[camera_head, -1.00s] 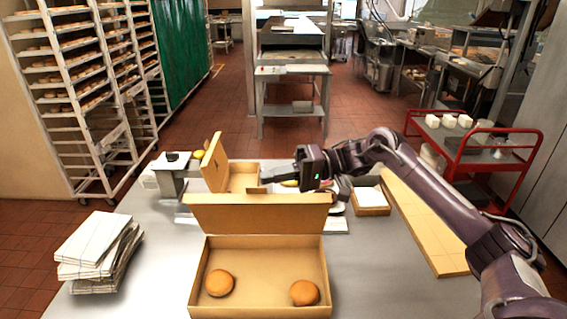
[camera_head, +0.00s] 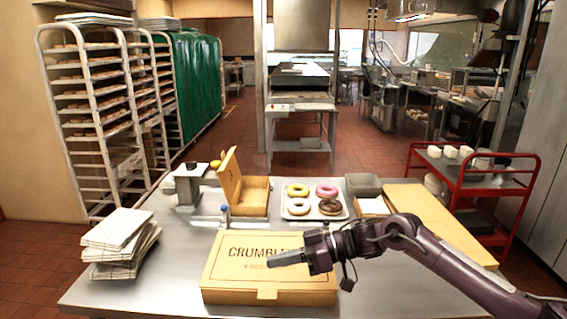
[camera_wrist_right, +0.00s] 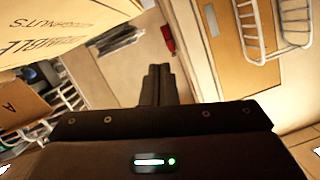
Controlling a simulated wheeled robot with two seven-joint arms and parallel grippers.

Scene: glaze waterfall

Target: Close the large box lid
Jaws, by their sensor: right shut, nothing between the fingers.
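The large box (camera_head: 265,295) stands at the front middle of the table in the head view. Its lid (camera_head: 228,262) lies flat over it, lettered "CRUMBLE..."; part of the lettering is hidden by my gripper. A small front tab (camera_head: 266,293) hangs over the front wall. My right gripper (camera_head: 270,262) is shut and empty, just over the lid's right half; I cannot tell whether it touches. In the right wrist view, the shut fingers (camera_wrist_right: 158,85) point away from me and the lettered cardboard (camera_wrist_right: 50,35) fills the upper left. My left gripper is not in view.
A smaller box (camera_head: 255,197) stands open behind, beside a tray (camera_head: 343,215) of several donuts. A grey bin (camera_head: 363,186) and a cutting board (camera_head: 440,226) are at the right. Folded cloths (camera_head: 122,240) lie at the left. A red cart (camera_head: 480,190) stands beyond the table.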

